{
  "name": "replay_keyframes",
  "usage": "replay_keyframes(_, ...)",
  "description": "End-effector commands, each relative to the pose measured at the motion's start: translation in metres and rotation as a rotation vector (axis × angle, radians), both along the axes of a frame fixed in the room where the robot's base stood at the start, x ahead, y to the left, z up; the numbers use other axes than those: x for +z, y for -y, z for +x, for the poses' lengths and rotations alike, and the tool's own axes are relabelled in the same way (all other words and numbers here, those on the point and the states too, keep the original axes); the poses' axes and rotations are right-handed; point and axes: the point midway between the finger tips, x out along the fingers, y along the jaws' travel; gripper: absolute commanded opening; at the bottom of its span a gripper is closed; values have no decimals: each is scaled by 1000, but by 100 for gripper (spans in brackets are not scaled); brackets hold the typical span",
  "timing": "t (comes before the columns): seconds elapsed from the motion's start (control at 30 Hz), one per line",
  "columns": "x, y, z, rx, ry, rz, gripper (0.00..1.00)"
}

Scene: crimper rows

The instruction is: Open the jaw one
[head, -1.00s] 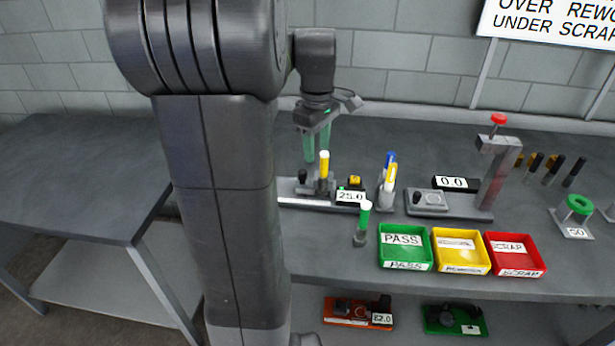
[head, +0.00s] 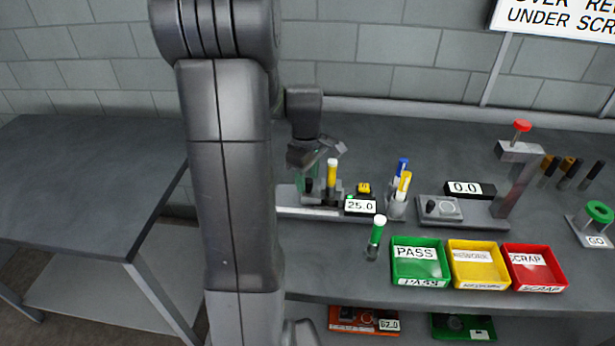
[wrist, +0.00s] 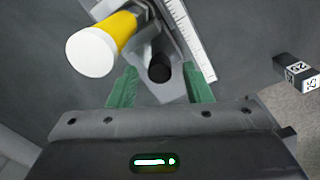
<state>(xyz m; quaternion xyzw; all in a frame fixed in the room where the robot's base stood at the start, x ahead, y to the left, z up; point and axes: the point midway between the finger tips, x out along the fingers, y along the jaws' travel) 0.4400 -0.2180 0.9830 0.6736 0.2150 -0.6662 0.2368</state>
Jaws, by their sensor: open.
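The measuring fixture is a grey rail (head: 290,211) on the bench with a display (head: 360,206) reading 25.0. A small black knob (head: 308,186) stands on it, left of a yellow handle with a white top (head: 332,172). My gripper (head: 306,178) is low over the left part of the fixture, its green fingers partly hidden by my wrist. In the wrist view my gripper (wrist: 160,90) is open, one finger on each side of the black knob (wrist: 159,69). I cannot tell whether they touch it. The yellow handle (wrist: 105,45) is just beyond the left finger, and the white scale (wrist: 188,38) is beyond the knob.
Green (head: 420,281), yellow (head: 478,284) and red (head: 535,287) bins line the front. A gauge stand (head: 515,185) is further right. The left table (head: 85,180) is clear.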

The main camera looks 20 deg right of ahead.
Motion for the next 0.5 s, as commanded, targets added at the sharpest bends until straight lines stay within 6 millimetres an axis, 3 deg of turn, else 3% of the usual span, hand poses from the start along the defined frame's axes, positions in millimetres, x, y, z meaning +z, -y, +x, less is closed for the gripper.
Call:
replay_keyframes(0.37,-5,0,0,0,0,0,43)
replay_keyframes(0.5,-5,0,0,0,0,0,16)
